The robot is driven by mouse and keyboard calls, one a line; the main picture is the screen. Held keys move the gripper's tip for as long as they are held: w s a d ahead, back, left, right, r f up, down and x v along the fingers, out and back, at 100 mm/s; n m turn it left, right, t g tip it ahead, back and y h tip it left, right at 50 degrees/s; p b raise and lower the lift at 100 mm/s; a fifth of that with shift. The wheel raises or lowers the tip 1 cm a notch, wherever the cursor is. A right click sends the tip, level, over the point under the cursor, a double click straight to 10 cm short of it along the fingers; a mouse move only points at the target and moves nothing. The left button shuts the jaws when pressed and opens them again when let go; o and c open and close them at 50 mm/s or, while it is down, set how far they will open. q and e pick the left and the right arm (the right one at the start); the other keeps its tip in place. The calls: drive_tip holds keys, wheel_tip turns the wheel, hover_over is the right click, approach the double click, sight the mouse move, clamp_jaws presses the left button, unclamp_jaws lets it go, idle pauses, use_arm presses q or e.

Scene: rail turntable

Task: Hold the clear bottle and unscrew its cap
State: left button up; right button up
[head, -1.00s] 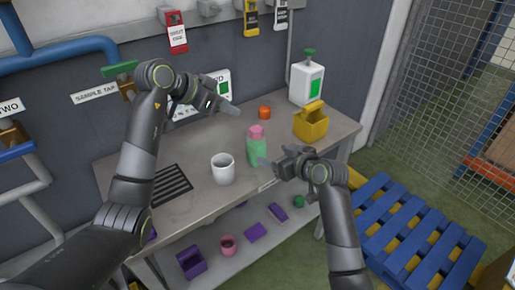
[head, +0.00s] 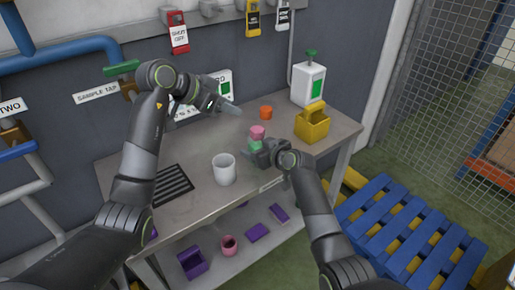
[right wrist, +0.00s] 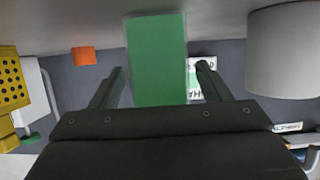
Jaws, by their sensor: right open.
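The clear bottle (head: 254,147) stands upright on the bench with green contents and a pink cap (head: 257,132). My right gripper (head: 257,153) is at the bottle's body and hides most of it in the head view. In the right wrist view, the green bottle body (right wrist: 157,60) shows between the two spread fingers of my right gripper (right wrist: 158,82), with a gap on the left side. The cap is not visible there. My left gripper (head: 232,102) is in the air above the bench, up and left of the cap and apart from it; its jaw opening is unclear.
A white mug (head: 224,170) stands left of the bottle. An orange object (head: 266,112) lies behind it, with a yellow caddy (head: 312,124) and a white dispenser (head: 307,84) to the right. A black grate (head: 172,190) is at the bench's left.

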drive_tip(key=shift+c, duration=0.3)
drive_tip(key=c, duration=1)
